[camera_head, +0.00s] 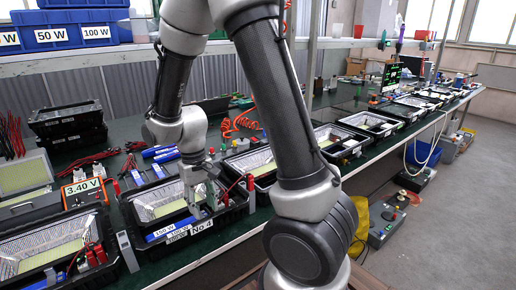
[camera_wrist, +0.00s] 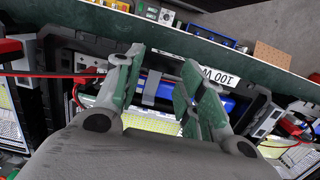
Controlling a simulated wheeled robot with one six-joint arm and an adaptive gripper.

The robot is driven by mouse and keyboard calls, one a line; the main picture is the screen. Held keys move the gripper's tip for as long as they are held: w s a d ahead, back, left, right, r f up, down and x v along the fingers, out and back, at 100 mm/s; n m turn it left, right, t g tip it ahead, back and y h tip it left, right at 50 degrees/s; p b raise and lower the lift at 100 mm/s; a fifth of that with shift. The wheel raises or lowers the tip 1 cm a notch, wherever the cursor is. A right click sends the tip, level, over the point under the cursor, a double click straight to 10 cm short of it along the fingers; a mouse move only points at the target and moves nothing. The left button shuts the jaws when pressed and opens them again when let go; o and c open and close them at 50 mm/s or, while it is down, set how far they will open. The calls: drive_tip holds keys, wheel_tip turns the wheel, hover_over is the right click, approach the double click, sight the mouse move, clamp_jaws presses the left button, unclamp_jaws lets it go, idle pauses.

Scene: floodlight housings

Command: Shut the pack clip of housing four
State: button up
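Housing four (camera_head: 238,212) is an open black floodlight housing with a "No.4" label on its front rim, on the green bench. Its reflector and yellowish LED panel (camera_head: 170,208) face up. My gripper (camera_head: 206,207) reaches down into its front part. In the wrist view my gripper (camera_wrist: 160,66) has its two green-padded fingers spread apart. A blue pack (camera_wrist: 168,89) lies below and between the fingers, with a grey clip (camera_wrist: 151,86) standing across it. The gripper does not visibly hold the clip. Whether the clip is latched I cannot tell.
Another open housing (camera_head: 55,245) is close on the left, and more (camera_head: 258,165) stand along the bench to the right. A meter reading 3.40 V (camera_head: 84,191) and blue-handled tools (camera_head: 160,153) lie behind. Red leads (camera_wrist: 50,75) run beside the fingers.

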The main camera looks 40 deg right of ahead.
drive_tip(key=shift+s+t, duration=0.4)
drive_tip(key=shift+t, duration=0.1)
drive_tip(key=shift+s+r, duration=0.1)
wheel_tip(320, 180, up, 8)
drive_tip(key=s+d+r+t, duration=0.3)
drive_tip(key=s+d+r, duration=0.6)
drive_tip(key=s+r, duration=0.2)
drive_tip(key=shift+s+d+r+n, duration=0.35)
drive_tip(key=shift+s+r+n, duration=0.05)
drive_tip(key=shift+s, duration=0.25)
drive_tip(key=shift+s+d+r+m+t, duration=0.2)
drive_tip(key=shift+s+d+r+t, duration=0.1)
drive_tip(key=shift+d+r+t, duration=0.2)
drive_tip(key=shift+s+d+r+m+t, duration=0.2)
drive_tip(key=shift+s+d+r+t, duration=0.15)
drive_tip(key=shift+r, duration=0.2)
